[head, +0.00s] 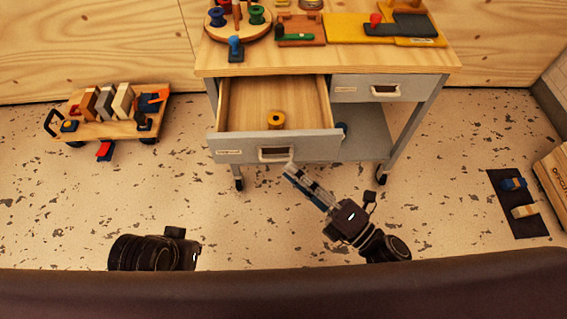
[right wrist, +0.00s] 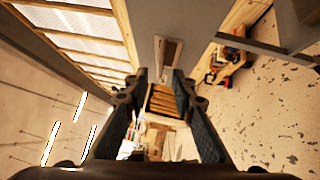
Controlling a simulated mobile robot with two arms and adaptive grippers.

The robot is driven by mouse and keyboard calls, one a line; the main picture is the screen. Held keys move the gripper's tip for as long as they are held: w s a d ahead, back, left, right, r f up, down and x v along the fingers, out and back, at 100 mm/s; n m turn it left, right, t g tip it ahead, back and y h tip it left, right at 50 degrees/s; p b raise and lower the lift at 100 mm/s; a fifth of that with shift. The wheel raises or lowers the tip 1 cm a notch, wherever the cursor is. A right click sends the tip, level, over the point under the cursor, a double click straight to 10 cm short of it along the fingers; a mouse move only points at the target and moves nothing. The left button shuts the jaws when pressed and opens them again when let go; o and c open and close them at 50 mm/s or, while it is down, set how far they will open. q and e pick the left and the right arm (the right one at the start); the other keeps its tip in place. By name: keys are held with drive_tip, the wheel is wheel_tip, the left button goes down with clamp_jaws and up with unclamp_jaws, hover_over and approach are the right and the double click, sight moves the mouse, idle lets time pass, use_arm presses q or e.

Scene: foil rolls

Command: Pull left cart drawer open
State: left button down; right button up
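The left cart drawer (head: 225,143) is pulled out from the grey cart (head: 410,130), and its wooden inside shows in the head view. My right gripper (head: 290,168) is at the right end of this handle. In the right wrist view its fingers (right wrist: 158,80) are apart, with a gap between the tips; whether they touch the handle I cannot tell. My left gripper's fingers do not show.
The right drawer (head: 345,90) is shut. The cart top holds a round wooden tray (head: 240,28) with spools and a yellow board (head: 345,27). A wooden wagon (head: 95,128) stands at the left. A dark mat (head: 525,222) lies at the right. Floor before the cart is clear.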

drive_tip(key=v, duration=0.7)
drive_tip(key=shift+s+d, duration=0.2)
drive_tip(key=shift+d, duration=0.05)
